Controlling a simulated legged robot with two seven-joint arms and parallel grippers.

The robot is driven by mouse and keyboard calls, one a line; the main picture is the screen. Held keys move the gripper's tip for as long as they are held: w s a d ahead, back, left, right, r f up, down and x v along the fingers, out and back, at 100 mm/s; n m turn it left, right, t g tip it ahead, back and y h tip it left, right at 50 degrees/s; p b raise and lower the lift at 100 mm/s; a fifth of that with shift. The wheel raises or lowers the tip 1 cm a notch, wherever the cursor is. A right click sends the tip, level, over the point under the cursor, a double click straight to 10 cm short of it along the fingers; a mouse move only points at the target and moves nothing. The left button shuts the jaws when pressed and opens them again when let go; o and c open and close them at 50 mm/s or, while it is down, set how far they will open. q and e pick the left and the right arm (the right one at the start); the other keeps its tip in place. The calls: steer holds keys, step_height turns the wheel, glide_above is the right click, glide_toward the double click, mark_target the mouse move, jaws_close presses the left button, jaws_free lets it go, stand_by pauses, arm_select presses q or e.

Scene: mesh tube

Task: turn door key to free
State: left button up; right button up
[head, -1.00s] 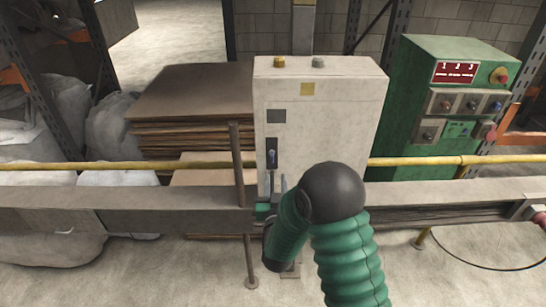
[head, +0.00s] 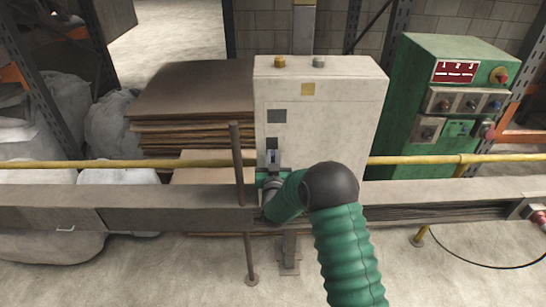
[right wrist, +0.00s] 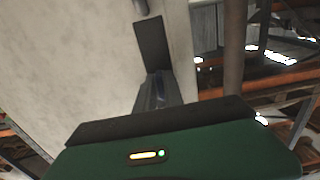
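The pale cabinet (head: 325,115) stands upright in the middle of the head view. A narrow dark plate (head: 272,143) is on its front at the left, with a small bluish-grey piece (head: 272,156) on it that may be the key. My right gripper (head: 271,170) is just below that piece, close to the cabinet front. In the right wrist view its fingers (right wrist: 155,92) point at the dark plate (right wrist: 153,46), and a grey stub (right wrist: 141,7) shows at the top edge. Whether the fingers are apart or touch anything is unclear. My left gripper is not in view.
A thin post (head: 237,165) stands just left of my gripper. A green control box (head: 445,105) is at the right; stacked brown sheets (head: 190,105) are at the left.

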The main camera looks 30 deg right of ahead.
steer(key=shift+a+r, duration=0.1)
steer(key=shift+a, duration=0.1)
jaws_close()
steer(key=shift+d, duration=0.1)
steer(key=m+b, duration=0.2)
steer(key=shift+f+b, duration=0.25)
steer(key=shift+b, duration=0.1)
steer(key=m+b, duration=0.7)
steer(key=m, duration=0.1)
steer(key=m+b, duration=0.4)
steer(key=shift+s+d+f+b, duration=0.15)
steer(key=shift+d+f+b, duration=0.1)
steer(key=shift+b, duration=0.1)
steer(key=shift+r+m+b, duration=0.1)
steer(key=shift+m+b, duration=1.8)
steer(key=shift+m, duration=0.1)
